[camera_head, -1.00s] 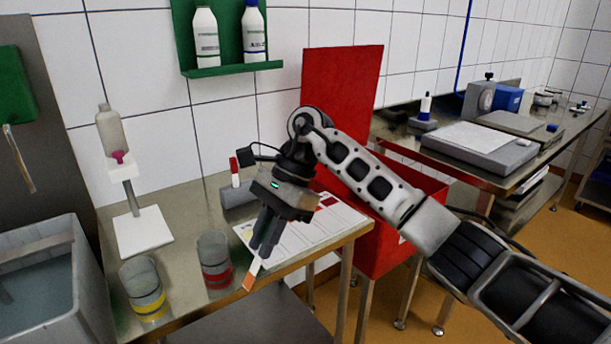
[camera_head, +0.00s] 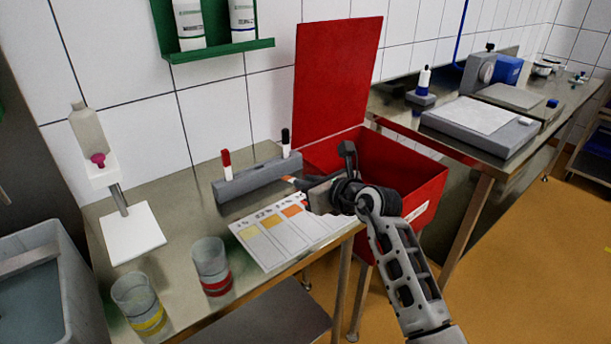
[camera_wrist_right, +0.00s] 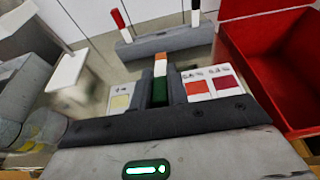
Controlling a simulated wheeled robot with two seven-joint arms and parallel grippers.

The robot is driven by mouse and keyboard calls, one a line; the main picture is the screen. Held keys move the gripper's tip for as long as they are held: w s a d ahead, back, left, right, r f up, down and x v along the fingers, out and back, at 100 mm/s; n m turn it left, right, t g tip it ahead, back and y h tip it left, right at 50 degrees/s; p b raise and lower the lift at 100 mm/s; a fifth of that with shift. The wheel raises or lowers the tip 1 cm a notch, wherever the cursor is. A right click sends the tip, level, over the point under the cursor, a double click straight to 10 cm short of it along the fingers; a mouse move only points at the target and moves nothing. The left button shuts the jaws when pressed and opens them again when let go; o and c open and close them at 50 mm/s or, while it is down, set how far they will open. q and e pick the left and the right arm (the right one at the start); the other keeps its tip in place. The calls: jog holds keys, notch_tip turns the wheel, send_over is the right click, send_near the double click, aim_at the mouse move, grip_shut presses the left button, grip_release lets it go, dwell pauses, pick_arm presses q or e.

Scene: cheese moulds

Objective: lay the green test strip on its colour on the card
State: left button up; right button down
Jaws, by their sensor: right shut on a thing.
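My right gripper (camera_head: 308,186) is shut on a test strip, whose orange tip (camera_head: 288,179) pokes out to the left of the fingers. In the right wrist view the strip (camera_wrist_right: 161,69) has an orange end, a white middle and a dark green part between the fingers. The colour card (camera_head: 268,250) lies on the steel table, with yellow, ochre and orange patches visible. My gripper is over its right part and hides some patches. The wrist view shows red (camera_wrist_right: 198,88) and dark red (camera_wrist_right: 226,82) patches right of the fingers. The strip's height above the card is unclear. My left gripper is not seen.
A grey rack (camera_head: 250,183) with red-capped and black-capped pens stands behind the card. Two beakers, one with red (camera_head: 216,286) and one with yellow (camera_head: 148,320), stand at left front. A red open bin (camera_head: 405,170) is on the right.

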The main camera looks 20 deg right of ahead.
jog(key=shift+f+b, duration=0.6)
jog(key=shift+f, duration=0.05)
jog(key=shift+f+b, duration=1.7)
jog(key=shift+b, duration=0.05)
jog(key=shift+f+b, duration=1.35)
jog(key=shift+b, duration=0.05)
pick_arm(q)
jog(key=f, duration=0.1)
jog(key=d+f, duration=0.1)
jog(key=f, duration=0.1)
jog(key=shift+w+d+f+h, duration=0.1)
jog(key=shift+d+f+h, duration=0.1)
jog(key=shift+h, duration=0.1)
pick_arm(e)
jog(key=shift+f, duration=0.2)
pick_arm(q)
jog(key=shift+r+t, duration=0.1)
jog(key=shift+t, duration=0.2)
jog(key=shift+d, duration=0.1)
